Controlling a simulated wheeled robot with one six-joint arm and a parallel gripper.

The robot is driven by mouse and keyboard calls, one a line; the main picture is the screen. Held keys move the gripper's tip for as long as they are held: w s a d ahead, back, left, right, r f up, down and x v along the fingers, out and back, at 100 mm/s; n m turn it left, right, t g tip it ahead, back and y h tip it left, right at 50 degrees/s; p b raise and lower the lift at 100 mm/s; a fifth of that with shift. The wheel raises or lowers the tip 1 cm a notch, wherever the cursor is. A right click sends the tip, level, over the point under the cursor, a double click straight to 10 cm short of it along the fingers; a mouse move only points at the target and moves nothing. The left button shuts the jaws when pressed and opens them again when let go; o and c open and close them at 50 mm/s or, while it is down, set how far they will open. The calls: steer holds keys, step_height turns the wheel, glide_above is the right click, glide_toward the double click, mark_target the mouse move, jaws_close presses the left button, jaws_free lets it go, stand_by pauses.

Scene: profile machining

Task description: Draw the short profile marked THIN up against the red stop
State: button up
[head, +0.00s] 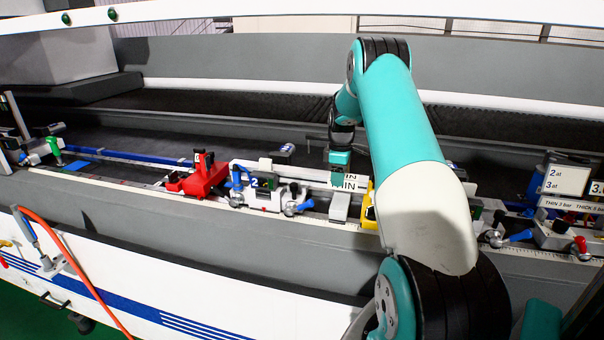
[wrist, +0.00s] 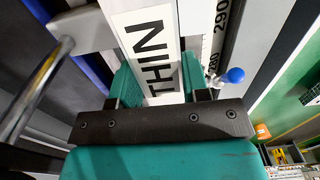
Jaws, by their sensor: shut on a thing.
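The short profile marked THIN (wrist: 145,40) is a pale bar with a white label in black letters. In the wrist view it lies between the teal fingers of my gripper (wrist: 160,85), which is shut on it. In the head view my gripper (head: 341,163) is over the label of the profile (head: 350,184), and the arm and gripper hide part of the bar. The red stop (head: 204,176) stands on the machine bed to the left of my gripper, with a clamp unit between them. I cannot tell the exact gap between profile and stop.
A clamp unit marked 2 (head: 264,184) with blue handles stands between the stop and my gripper. A yellow part (head: 369,208) is close to the right of the gripper. Signs (head: 566,180) and more clamps stand at the right.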

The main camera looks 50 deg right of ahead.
mark_target(310, 171)
steer(key=shift+w+a+p, duration=0.2)
steer(key=shift+w+a, duration=0.5)
steer(key=shift+w, duration=0.6)
steer(key=shift+w+a+p, duration=0.2)
steer(key=shift+w+a, duration=0.45)
steer(key=shift+w, duration=0.7)
steer(key=shift+w+a+p, duration=0.2)
steer(key=shift+w+a, duration=0.5)
steer(key=shift+w, duration=0.6)
steer(key=o, duration=1.1)
steer(key=shift+o, duration=0.2)
step_height(310, 171, up, 17)
steer(key=b, duration=0.3)
steer(key=shift+r, duration=0.2)
